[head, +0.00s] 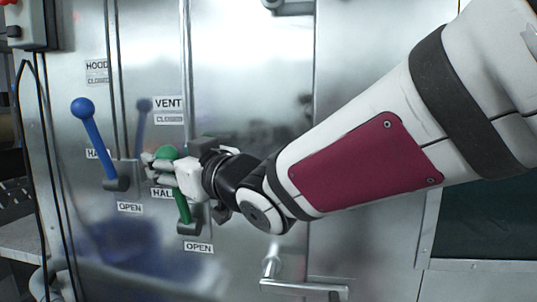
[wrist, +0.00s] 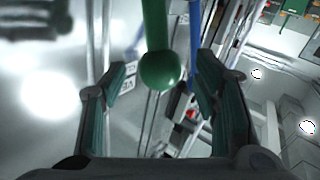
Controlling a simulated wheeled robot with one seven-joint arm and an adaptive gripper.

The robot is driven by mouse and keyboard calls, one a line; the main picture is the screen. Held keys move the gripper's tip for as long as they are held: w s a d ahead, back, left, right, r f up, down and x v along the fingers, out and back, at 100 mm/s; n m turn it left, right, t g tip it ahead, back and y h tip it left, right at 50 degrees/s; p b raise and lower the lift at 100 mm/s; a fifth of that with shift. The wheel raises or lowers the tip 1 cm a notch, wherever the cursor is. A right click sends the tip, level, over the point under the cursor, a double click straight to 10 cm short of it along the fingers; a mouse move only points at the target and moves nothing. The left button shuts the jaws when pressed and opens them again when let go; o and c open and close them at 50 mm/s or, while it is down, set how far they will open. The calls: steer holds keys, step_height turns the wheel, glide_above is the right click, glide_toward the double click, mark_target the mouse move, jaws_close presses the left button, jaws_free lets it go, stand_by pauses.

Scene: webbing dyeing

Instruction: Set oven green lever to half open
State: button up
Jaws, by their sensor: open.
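The green lever (head: 183,208) is on the steel oven front, under a VENT label. It leans up and to the left from its pivot, with its round knob (head: 167,152) above the HALF label (head: 163,193) and below the CLOSED label (head: 169,119). My gripper (head: 157,166) is at the knob and partly covers the upper lever. In the wrist view, the green knob (wrist: 161,71) and its rod lie between the two open fingers of my gripper (wrist: 162,88), with gaps visible on both sides.
A blue lever (head: 95,138) stands left of the green one, with HOOD, CLOSED, HALF and OPEN labels. An OPEN label (head: 198,247) sits below the green lever's pivot. A metal door handle (head: 303,286) projects at lower right. Cables hang at the far left.

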steer(key=shift+x, duration=1.25)
jaws_close()
steer(key=shift+f, duration=0.15)
